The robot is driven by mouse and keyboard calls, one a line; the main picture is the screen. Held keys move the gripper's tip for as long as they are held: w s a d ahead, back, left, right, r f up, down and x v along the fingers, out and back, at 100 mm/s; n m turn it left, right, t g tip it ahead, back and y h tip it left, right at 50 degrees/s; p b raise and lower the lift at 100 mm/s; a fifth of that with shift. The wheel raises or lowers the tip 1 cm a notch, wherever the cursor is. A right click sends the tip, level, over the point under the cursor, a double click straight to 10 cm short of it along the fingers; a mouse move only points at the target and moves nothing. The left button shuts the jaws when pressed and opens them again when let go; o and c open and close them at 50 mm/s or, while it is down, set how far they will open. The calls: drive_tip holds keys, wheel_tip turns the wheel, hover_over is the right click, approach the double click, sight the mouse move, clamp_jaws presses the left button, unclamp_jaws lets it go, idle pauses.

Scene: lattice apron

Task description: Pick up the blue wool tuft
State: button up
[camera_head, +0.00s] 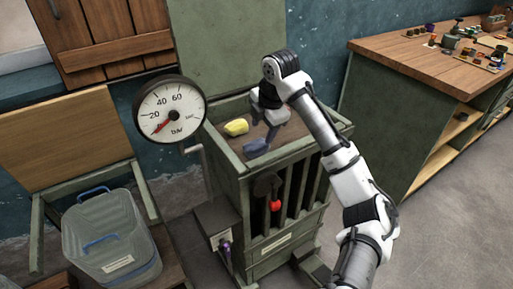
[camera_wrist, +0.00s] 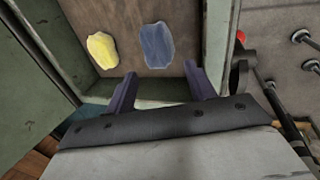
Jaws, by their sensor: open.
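The blue wool tuft (camera_head: 257,147) lies on the brown floor of the green box (camera_head: 243,166), near its front edge. In the wrist view the blue tuft (camera_wrist: 157,46) lies ahead of my gripper (camera_wrist: 157,84), roughly in line with the gap between the fingers. My gripper (camera_head: 265,122) is open and empty, above the box and close to the tuft in the head view. The fingers appear apart from the tuft. A yellow tuft (camera_head: 236,127) lies to the left of the blue one and also shows in the wrist view (camera_wrist: 102,49).
The box has raised green walls and vertical bars at its front. A dial gauge (camera_head: 170,113) stands at its left. A red knob (camera_head: 275,205) is on its front. A clear tub with blue handles (camera_head: 112,235) stands lower left. A wooden workbench (camera_head: 440,65) is at right.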

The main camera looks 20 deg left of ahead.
sight(258, 144)
drive_tip(key=p+x, duration=0.1)
drive_tip(key=x, duration=0.4)
drive_tip(key=p+x, duration=0.1)
drive_tip(key=x, duration=0.3)
drive_tip(key=shift+w+f, duration=0.3)
drive_tip(key=c, duration=0.6)
